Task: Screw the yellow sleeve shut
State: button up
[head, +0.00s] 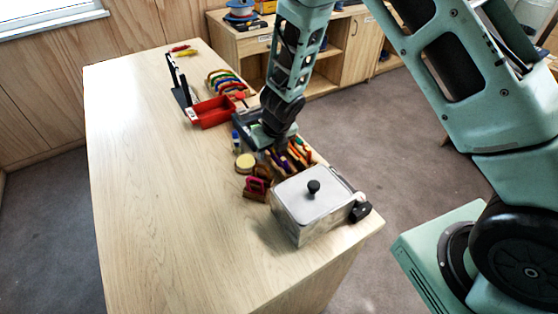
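My gripper (272,143) points down among the gear at the table's right edge. Its fingers are small and partly hidden by the wrist, so I cannot tell whether they hold anything. A dark grey holder (240,120) stands right beside it. I cannot make out a yellow sleeve for certain; it may be hidden by my arm. Colored pieces (299,154) in orange, purple and green stand in a row just right of my gripper. Another row of colored loops (224,82), red, green, blue and yellow, stands farther back.
A metal box with a black-knobbed lid (310,205) stands at the near right corner. A round cream item (245,163) and a pink item (256,187) are close to my gripper. A red bin (211,112) stands behind. The table's left half (150,200) is clear.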

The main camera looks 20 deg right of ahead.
jog(key=shift+f+b, duration=0.5)
jog(key=shift+f, duration=0.15)
jog(key=shift+w+d, duration=0.1)
jog(key=shift+d, duration=0.6)
jog(key=shift+r, duration=0.1)
notch_tip(320, 180, up, 3)
jog(key=p, duration=0.3)
jog(key=shift+w, duration=0.1)
jog(key=shift+a, duration=0.75)
dwell(0.3)
jog(key=shift+f, duration=0.3)
